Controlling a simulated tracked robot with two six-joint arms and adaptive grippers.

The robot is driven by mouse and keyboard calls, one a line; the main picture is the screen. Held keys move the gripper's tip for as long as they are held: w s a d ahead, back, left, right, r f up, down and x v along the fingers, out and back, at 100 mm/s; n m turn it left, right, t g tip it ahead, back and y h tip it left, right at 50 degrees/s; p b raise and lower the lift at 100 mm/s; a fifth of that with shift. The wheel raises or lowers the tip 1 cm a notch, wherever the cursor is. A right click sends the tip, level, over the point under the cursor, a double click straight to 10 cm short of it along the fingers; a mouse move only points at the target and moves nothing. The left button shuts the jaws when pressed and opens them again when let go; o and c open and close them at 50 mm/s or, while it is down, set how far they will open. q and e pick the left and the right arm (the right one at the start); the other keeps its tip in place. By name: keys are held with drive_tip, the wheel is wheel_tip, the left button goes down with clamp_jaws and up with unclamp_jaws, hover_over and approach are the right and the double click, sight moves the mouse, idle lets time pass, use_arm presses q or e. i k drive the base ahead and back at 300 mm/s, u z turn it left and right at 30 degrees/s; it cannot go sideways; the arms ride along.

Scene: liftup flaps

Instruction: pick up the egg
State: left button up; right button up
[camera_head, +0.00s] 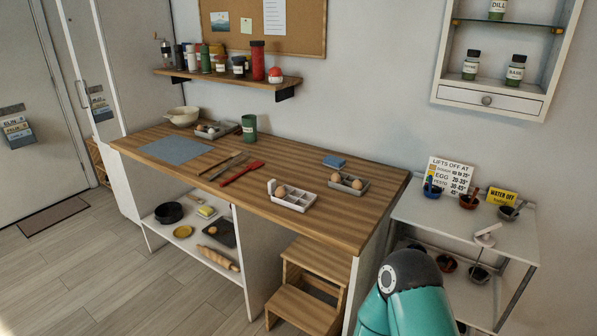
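A brown egg (280,191) sits in a pale compartmented tray (299,201) near the front edge of the wooden counter. Two more brown eggs, one on the left (335,177) and one on the right (357,184), rest in a grey tray (345,188) just behind it. Small eggs (211,130) also show in a grey tray at the far left of the counter. A teal and dark arm link of mine fills the bottom right. Neither of my grippers shows, and nothing of mine touches the eggs.
The wooden counter (330,225) also holds a blue mat (175,150), a red utensil (241,173), a green cup (249,128) and a bowl (183,116). A step stool (300,309) stands below. A white cart (427,212) with small bowls is at right.

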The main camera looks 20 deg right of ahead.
sight(335, 177)
drive_tip(key=z, duration=0.05)
drive_tip(key=i, duration=0.9)
drive_tip(key=z, duration=0.6)
